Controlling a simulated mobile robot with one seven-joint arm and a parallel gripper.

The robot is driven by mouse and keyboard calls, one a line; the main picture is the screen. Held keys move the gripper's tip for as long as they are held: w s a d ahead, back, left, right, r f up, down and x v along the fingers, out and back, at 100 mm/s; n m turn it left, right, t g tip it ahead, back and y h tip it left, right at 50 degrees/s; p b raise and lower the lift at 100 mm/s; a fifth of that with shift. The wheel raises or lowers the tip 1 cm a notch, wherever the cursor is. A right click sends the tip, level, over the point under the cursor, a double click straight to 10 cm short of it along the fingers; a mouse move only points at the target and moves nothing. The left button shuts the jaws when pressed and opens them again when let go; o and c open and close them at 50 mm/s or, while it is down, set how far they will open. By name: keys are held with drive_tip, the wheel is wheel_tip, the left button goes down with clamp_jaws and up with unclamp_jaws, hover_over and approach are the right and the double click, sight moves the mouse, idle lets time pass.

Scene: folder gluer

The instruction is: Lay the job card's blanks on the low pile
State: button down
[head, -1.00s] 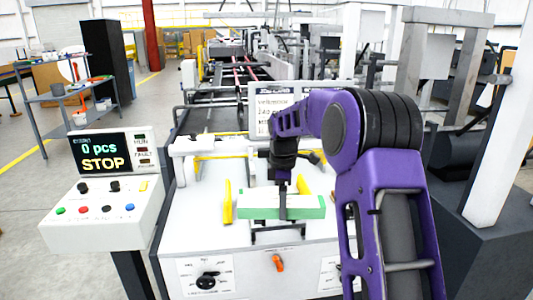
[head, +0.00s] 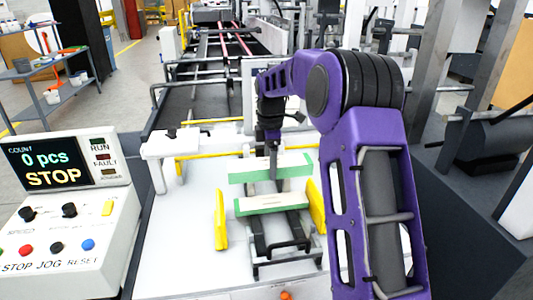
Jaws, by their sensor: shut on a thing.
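My gripper (head: 273,172) is shut on a bundle of green-edged blanks with a pale top (head: 295,164). The finger shows in front of the bundle's near face. A second green-edged stack, the low pile (head: 265,207), lies just nearer on the feeder between two yellow side guides (head: 221,220) (head: 316,205). The held bundle shows above and behind this pile in the picture, with a gap between them. Its height over the feeder is hard to tell. The job card is not clearly visible; my arm hides part of the right side.
The white feeder table (head: 180,245) is bare left of the guides. A yellow bar (head: 210,155) crosses behind. The control console (head: 70,220) at left reads 0 pcs and STOP. Dark rails (head: 290,245) run under the pile.

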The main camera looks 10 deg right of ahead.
drive_tip(key=shift+w+f, duration=0.15)
drive_tip(key=shift+w, duration=0.15)
drive_tip(key=shift+s+f, duration=0.15)
drive_tip(key=shift+f, duration=0.55)
drive_tip(key=b, duration=0.4)
approach(270, 206)
drive_tip(key=shift+f, duration=2.6)
drive_tip(key=shift+f, duration=0.6)
unclamp_jaws()
